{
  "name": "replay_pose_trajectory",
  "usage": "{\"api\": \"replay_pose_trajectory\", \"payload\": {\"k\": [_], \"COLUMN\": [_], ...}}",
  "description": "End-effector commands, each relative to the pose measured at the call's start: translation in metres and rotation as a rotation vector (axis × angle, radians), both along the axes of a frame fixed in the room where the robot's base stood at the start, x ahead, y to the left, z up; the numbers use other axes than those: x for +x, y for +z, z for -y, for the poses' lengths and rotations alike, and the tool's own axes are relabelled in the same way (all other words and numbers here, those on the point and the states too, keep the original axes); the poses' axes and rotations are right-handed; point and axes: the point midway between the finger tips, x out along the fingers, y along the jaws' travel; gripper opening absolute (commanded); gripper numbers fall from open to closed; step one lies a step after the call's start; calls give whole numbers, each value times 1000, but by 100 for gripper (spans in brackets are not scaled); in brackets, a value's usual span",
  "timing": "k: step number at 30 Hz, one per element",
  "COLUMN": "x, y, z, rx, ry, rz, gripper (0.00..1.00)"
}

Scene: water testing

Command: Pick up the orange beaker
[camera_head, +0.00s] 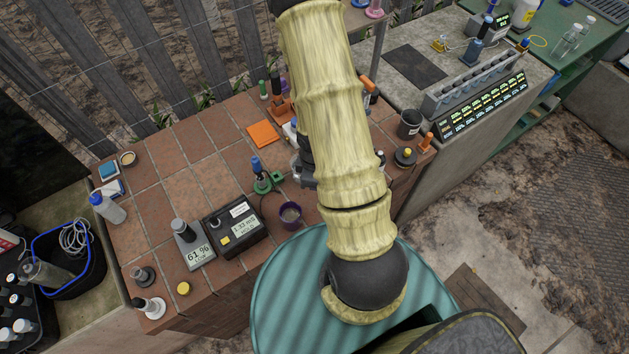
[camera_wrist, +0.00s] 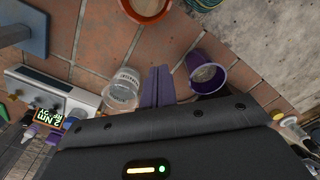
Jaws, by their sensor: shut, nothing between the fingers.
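An orange-rimmed beaker (camera_wrist: 147,9) stands at the top edge of the wrist view, partly cut off, its open mouth facing the camera. My gripper (camera_wrist: 159,71) shows two purple fingers pressed together with nothing between them. The orange beaker is beyond the fingertips, apart from them. A clear glass beaker (camera_wrist: 121,91) is close to the left of the fingers, and a purple beaker (camera_wrist: 207,73) is close to their right. In the head view my arm covers much of the work area, and I cannot pick out the orange beaker there.
A blue-grey stand (camera_wrist: 30,27) is at upper left. In the head view, the brick-tiled counter (camera_head: 177,178) holds a black meter (camera_head: 235,230) and a purple cup (camera_head: 290,215).

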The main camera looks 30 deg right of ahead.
Motion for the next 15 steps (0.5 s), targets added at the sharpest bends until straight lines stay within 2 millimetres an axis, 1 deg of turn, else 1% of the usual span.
{"api": "replay_pose_trajectory", "payload": {"k": [6,9,11,14,15], "x": [0,2,4,10,12], "y": [0,3,9,25,34], "z": [0,-1,-1,-3,-5], "rx": [0,-3,-9,-22,-29], "ry": [1,-10,-31,-96,-133], "rz": [0,5,12,36,49], "gripper": [0,0,0,0,0]}}
